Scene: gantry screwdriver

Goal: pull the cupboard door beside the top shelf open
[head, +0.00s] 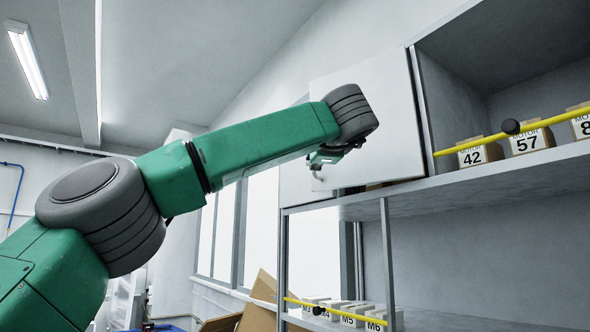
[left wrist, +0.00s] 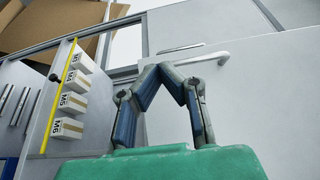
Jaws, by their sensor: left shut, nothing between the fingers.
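The white cupboard door (head: 375,105) is left of the open top shelf (head: 500,178). A brown strip shows under its lower edge; I cannot tell if it stands slightly ajar. Its pale bar handle (left wrist: 205,59) shows in the left wrist view. My left gripper (head: 320,165) is in front of the door's left part, partly hidden by my wrist. In the left wrist view its fingers (left wrist: 160,68) meet in an arch, empty, with the tips beside the handle's left end. I cannot tell whether they touch it. My right gripper is not in view.
Motor boxes (head: 531,141) stand on the top shelf behind a yellow rail (head: 545,122). Smaller labelled boxes (head: 350,314) stand lower behind another yellow rail. Cardboard (head: 262,300) leans at lower left. A shelf post (head: 387,255) stands below the door.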

